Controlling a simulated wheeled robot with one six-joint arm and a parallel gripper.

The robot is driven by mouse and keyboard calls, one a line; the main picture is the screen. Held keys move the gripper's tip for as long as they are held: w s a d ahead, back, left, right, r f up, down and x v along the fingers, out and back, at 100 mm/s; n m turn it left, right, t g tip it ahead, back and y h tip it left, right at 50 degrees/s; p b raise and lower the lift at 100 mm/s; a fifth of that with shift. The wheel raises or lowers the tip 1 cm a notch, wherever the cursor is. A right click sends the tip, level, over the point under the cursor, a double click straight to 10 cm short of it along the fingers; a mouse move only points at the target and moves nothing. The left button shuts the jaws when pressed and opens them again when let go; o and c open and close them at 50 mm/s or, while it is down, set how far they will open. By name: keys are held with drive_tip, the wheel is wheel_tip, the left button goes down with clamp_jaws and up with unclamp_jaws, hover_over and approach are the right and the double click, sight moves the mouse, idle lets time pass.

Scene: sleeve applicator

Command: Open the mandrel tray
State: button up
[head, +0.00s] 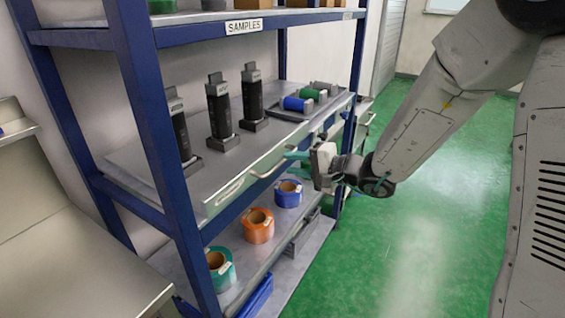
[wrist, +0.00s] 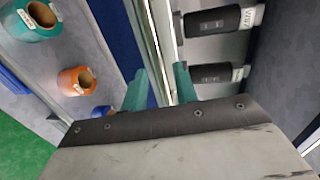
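The mandrel tray (head: 222,196) is the grey middle shelf level with a pale front lip and a bar handle. Several black upright mandrels (head: 219,110) stand on it; two also show in the wrist view (wrist: 213,21). My gripper (head: 291,158) is at the tray's front, by the handle. Its two teal fingertips (wrist: 160,84) are apart in the wrist view, with the pale front edge of the tray running between them. Contact with the handle cannot be made out. The gripper holds nothing that I can see.
The blue rack post (head: 150,130) stands left of the tray. Below are teal, orange (head: 258,225) and blue tape rolls (head: 288,193). Blue and green spools (head: 298,104) sit at the tray's far end. A bench (head: 60,250) is at left. Green floor (head: 400,250) is clear.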

sight(283, 160)
drive_tip(key=shift+x, duration=2)
clamp_jaws()
drive_tip(key=shift+d, duration=0.1)
